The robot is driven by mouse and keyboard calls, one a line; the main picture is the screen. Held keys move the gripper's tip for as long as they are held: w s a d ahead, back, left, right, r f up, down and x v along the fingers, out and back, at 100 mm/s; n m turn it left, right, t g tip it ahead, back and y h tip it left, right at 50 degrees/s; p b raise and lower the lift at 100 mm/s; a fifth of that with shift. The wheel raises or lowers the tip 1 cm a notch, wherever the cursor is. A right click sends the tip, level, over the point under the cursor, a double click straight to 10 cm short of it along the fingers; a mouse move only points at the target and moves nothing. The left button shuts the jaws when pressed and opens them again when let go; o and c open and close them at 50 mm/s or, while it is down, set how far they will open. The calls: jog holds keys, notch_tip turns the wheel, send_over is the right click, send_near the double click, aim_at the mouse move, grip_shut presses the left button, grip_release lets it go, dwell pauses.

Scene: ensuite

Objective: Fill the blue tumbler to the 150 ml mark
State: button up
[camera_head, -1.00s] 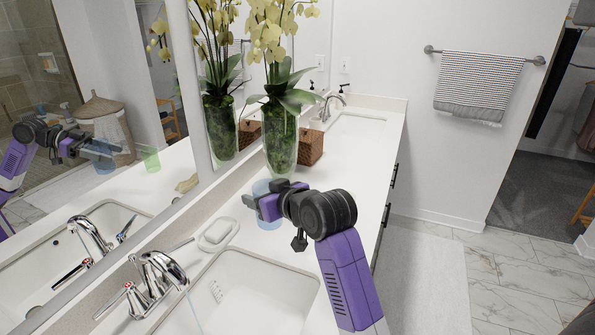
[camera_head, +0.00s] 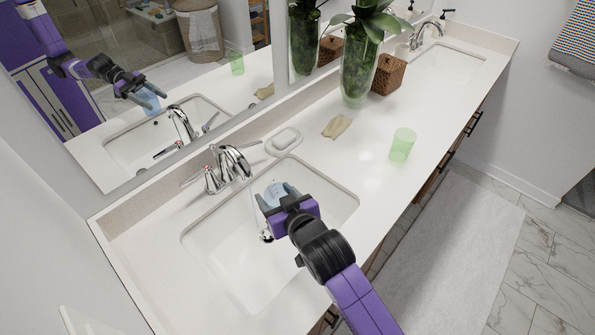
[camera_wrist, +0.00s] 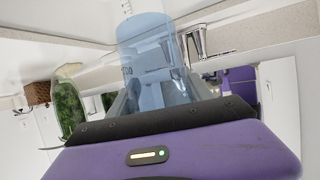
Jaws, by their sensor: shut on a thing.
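The blue tumbler (camera_head: 277,191) is clear blue plastic. My gripper (camera_head: 284,199) is shut on it and holds it over the near sink (camera_head: 240,270), right of the faucet (camera_head: 232,160). A thin stream of water (camera_head: 252,207) falls from the spout into the basin. It appears to pass left of the tumbler, not into it.
A soap dish (camera_head: 283,140) sits behind the sink. A plant vase (camera_head: 358,75) and woven basket (camera_head: 388,74) are farther back. A mirror lines the left wall.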

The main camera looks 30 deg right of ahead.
jog(key=shift+s+d+r+h, duration=0.1)
jog(key=shift+d+r+h, duration=0.25)
jog(key=shift+d, duration=0.2)
jog(key=shift+w+d+r+m, duration=0.2)
jog(key=shift+w+r+m, duration=0.05)
jog(key=shift+w+m, duration=0.05)
jog(key=shift+f+b, duration=0.45)
jog(key=shift+f, duration=0.15)
jog(key=w+a+f+b, duration=0.1)
jog(key=w+f+b, duration=0.3)
jog(key=f+b, duration=0.4)
jog(key=shift+w+a+f, duration=0.2)
jog(key=shift+w+f, duration=0.1)
jog(key=shift+w, duration=0.1)
jog(key=w+a+b, duration=0.2)
jog(key=w+b, duration=0.2)
jog(key=w, duration=0.3)
jog(key=shift+w+a, duration=0.25)
jog(key=shift+w, duration=0.15)
jog(key=shift+w+a+b, duration=0.15)
jog(key=shift+w+b, duration=0.2)
jog(key=shift+w, duration=0.1)
dwell(3.8)
